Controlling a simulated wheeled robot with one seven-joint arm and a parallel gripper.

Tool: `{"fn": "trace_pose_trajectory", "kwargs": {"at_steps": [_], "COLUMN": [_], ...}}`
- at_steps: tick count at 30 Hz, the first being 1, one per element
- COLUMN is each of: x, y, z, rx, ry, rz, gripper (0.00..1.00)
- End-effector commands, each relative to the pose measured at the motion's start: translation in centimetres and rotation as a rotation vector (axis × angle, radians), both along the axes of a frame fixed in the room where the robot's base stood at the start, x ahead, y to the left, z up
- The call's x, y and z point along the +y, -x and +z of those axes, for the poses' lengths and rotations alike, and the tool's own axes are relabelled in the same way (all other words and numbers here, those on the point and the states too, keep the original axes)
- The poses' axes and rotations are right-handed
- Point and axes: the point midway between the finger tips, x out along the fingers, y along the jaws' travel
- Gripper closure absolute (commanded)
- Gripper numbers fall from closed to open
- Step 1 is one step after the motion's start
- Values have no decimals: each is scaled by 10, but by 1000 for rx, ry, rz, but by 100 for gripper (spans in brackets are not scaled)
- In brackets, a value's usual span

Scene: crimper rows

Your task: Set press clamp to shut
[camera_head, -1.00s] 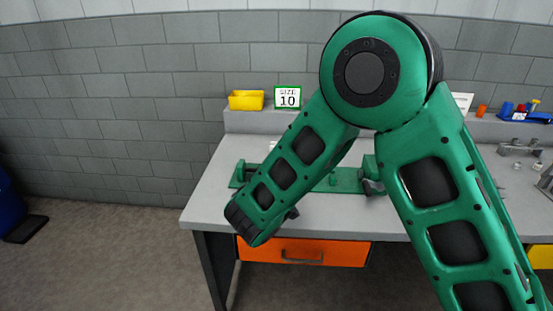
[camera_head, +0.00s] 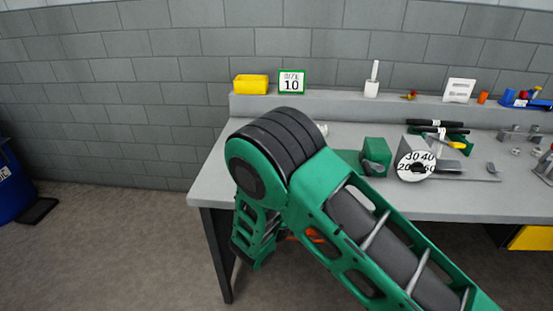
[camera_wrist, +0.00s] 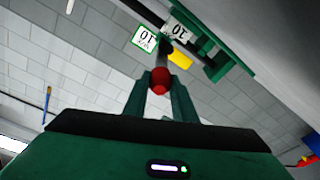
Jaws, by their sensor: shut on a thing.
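In the wrist view, my gripper (camera_wrist: 160,95) is shut on a red ball knob (camera_wrist: 159,79). The knob is at the end of a grey lever (camera_wrist: 162,48). In the head view, my arm hides my gripper, the knob and the lever. A green block (camera_head: 374,152) shows on the bench beside my arm. I cannot tell the clamp's exact setting.
The grey bench (camera_head: 215,180) stands against a brick wall. On its back ledge are a yellow bin (camera_head: 251,84) and a "SIZE 10" sign (camera_head: 291,82). A dial gauge (camera_head: 415,165) and black-handled tools (camera_head: 437,126) lie right of my arm. A blue barrel (camera_head: 12,185) stands far left.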

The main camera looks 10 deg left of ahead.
Motion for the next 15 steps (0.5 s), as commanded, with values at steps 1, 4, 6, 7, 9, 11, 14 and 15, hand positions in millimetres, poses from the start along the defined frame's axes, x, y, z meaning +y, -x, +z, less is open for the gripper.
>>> {"fn": "trace_pose_trajectory", "kwargs": {"at_steps": [1,4,6,7,9,11,14,15], "x": [-6,-5,-4,-4,-4,-3,-3,-2], "y": [-3,-3,-3,-3,-3,-3,-2,-2], "z": [0,0,0,0,0,0,0,0], "rx": [-2,-3,-3,-3,-3,-3,-2,-2], "ry": [2,2,3,3,3,3,3,2], "rz": [-13,-12,-11,-11,-11,-11,-10,-8], "gripper": [100,100,100,100,100,100,59,57]}}
